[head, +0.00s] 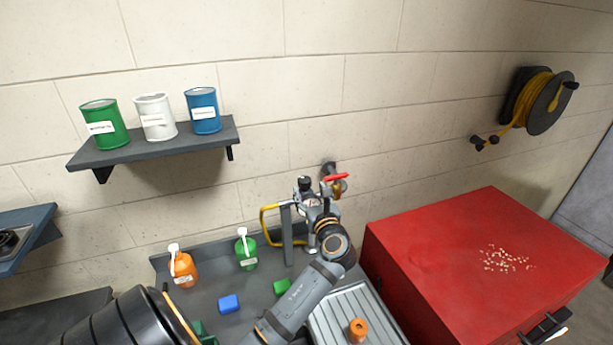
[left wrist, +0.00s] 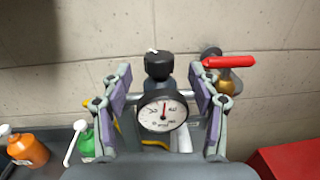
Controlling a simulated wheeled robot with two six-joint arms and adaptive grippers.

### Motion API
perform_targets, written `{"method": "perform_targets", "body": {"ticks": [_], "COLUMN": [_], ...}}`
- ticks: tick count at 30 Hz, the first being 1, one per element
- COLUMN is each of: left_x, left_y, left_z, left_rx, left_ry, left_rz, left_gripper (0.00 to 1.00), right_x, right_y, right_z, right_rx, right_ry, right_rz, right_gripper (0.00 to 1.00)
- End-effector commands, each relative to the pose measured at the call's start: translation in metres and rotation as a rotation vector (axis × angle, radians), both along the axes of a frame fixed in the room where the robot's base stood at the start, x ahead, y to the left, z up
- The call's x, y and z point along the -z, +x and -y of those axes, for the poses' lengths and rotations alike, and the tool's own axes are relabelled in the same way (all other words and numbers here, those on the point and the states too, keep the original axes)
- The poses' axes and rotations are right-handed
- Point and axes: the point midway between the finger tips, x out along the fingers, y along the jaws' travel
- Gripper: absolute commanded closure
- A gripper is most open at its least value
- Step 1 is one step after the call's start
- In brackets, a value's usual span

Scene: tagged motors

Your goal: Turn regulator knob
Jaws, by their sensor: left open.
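The regulator shows in the left wrist view with its round white gauge (left wrist: 162,111) facing me and its black knob (left wrist: 158,64) above and behind the gauge. My left gripper (left wrist: 166,84) is open, with one finger on each side of the knob and gauge and visible gaps to both. In the head view the knob (head: 305,183) sits near the wall, and my left gripper (head: 318,208) is at the regulator, partly covering it. A red-handled valve (head: 335,177) is on the wall just right of it. My right gripper is not in view.
A grey bench (head: 205,290) holds an orange bottle (head: 183,266), a green bottle (head: 246,250) and small blue and green blocks. A red cabinet (head: 470,235) stands to the right. A shelf (head: 160,148) with three cans is on the wall at upper left.

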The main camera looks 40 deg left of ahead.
Motion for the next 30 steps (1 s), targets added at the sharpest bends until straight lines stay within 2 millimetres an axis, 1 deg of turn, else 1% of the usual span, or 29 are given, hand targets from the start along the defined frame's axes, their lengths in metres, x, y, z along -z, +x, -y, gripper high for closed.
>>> {"method": "perform_targets", "body": {"ticks": [1, 3, 6, 9, 13, 19, 20, 30], "left_x": [-0.008, -0.006, -0.005, -0.003, -0.001, 0.000, 0.000, 0.000], "left_y": [0.006, 0.014, 0.023, 0.028, 0.031, 0.031, 0.031, 0.031], "left_z": [-0.011, -0.022, -0.036, -0.044, -0.049, -0.049, -0.049, -0.049], "left_rx": [-0.002, -0.001, 0.000, 0.001, 0.000, 0.001, 0.001, 0.001], "left_ry": [0.007, 0.004, 0.002, 0.001, -0.001, -0.002, -0.002, -0.002], "left_rz": [-0.002, -0.001, -0.001, 0.001, 0.002, 0.001, 0.001, 0.001], "left_gripper": [0.39, 0.39, 0.39, 0.39, 0.39, 0.39, 0.42, 0.88], "right_x": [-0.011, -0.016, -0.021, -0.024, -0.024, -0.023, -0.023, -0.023], "right_y": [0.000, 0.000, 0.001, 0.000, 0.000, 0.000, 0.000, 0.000], "right_z": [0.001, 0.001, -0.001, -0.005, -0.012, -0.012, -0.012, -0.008], "right_rx": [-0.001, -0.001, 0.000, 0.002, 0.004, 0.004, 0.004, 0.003], "right_ry": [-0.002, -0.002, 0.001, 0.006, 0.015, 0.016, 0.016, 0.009], "right_rz": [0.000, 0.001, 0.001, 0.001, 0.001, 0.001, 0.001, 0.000], "right_gripper": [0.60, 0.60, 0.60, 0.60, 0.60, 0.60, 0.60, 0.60]}}
